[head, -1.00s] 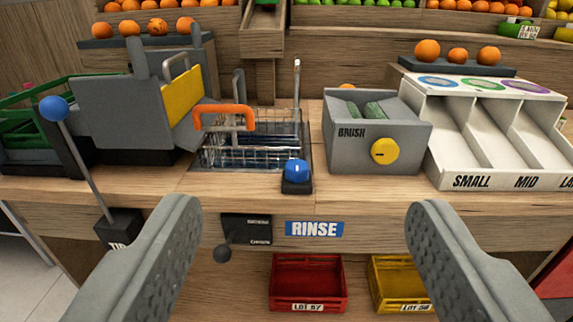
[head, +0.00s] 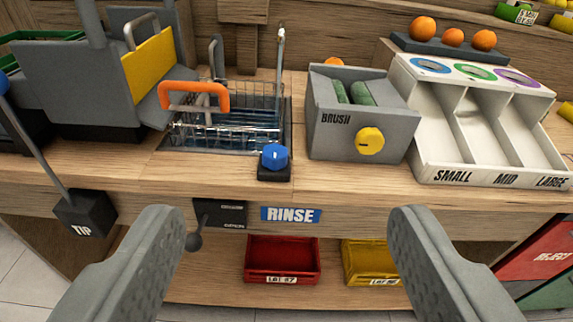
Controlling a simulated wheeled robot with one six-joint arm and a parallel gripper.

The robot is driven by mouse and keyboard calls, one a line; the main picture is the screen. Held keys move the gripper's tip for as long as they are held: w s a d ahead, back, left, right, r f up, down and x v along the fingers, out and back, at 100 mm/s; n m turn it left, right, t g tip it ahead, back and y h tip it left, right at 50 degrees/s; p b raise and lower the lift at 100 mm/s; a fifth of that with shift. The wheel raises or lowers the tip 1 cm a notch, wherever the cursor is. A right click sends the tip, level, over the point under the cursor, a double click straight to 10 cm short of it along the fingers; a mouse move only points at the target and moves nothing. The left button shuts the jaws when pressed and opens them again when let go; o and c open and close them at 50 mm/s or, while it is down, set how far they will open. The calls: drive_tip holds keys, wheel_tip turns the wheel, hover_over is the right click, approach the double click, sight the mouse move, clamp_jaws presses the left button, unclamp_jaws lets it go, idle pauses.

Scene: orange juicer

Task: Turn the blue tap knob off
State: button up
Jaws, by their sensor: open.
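The rinse basin (head: 228,137) holds water and a wire basket with an orange handle (head: 194,95).
A grey brush box (head: 361,120) with a yellow knob stands right of the blue knob. A white sorting tray (head: 480,120) is further right. A lever with a dark ball (head: 193,241) sticks out below the counter. Red (head: 282,262) and yellow (head: 372,262) crates sit on the lower shelf.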

drive_tip(key=w+d+f+n+g+y, duration=0.15)
drive_tip(key=w+n+g, duration=0.4)
drive_tip(key=w, duration=1.05)
drive_tip(key=n+g+y, duration=0.2)
drive_tip(key=n+g, duration=0.1)
drive_tip(key=g, duration=0.4)
approach(276, 152)
drive_tip(key=x, duration=0.9)
drive_tip(key=shift+w+f, duration=0.1)
drive_tip(key=c, duration=1)
